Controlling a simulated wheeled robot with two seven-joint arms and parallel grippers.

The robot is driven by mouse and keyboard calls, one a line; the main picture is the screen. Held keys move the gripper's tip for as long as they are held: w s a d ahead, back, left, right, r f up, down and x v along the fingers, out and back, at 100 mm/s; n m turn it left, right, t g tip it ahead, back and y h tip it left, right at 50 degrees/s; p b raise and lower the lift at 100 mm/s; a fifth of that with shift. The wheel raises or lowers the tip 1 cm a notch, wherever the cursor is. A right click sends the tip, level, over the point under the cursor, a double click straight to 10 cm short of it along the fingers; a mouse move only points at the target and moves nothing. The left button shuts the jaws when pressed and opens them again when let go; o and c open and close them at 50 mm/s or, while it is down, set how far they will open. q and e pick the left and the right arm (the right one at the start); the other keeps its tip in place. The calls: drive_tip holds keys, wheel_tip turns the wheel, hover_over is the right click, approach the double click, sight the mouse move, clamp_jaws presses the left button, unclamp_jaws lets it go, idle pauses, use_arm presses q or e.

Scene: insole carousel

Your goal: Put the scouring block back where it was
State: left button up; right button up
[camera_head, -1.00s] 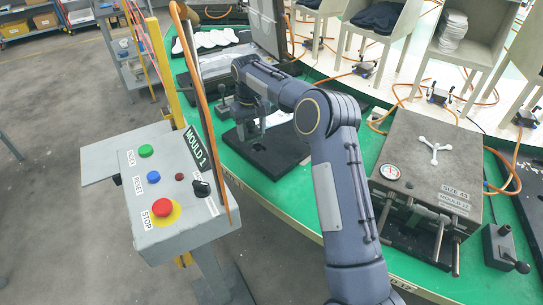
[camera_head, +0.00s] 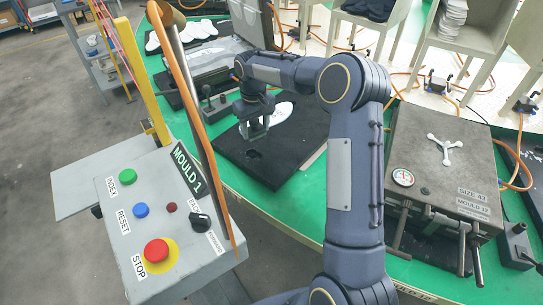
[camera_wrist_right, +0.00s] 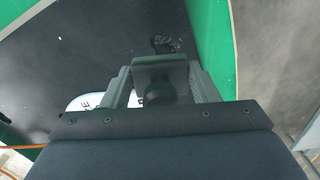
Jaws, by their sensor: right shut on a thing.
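My right gripper (camera_head: 254,128) hangs over the black mould plate (camera_head: 296,155) on the green carousel. In the right wrist view the gripper (camera_wrist_right: 158,80) is shut on a dark grey block with a round knob, which I take to be the scouring block (camera_wrist_right: 160,64). The block is hard to make out in the head view. A small dark mark or recess (camera_head: 253,154) lies on the plate just below the gripper. I cannot tell whether the block touches the plate. A white insole (camera_head: 272,118) lies on the plate, partly behind the gripper. My left gripper is out of view.
A closed mould box (camera_head: 440,165) stands to the right. A small lever box (camera_head: 215,103) sits behind the plate.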

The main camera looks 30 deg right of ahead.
hover_over(272, 164)
drive_tip(key=f, duration=0.5)
drive_tip(key=shift+w+a+f, duration=0.15)
drive_tip(key=shift+w, duration=0.2)
drive_tip(key=f, duration=0.3)
drive_tip(key=shift+s+f, duration=0.1)
drive_tip(key=shift+s, duration=0.3)
drive_tip(key=shift+f, duration=0.4)
drive_tip(key=shift+f, duration=0.1)
drive_tip(key=o, duration=1.1)
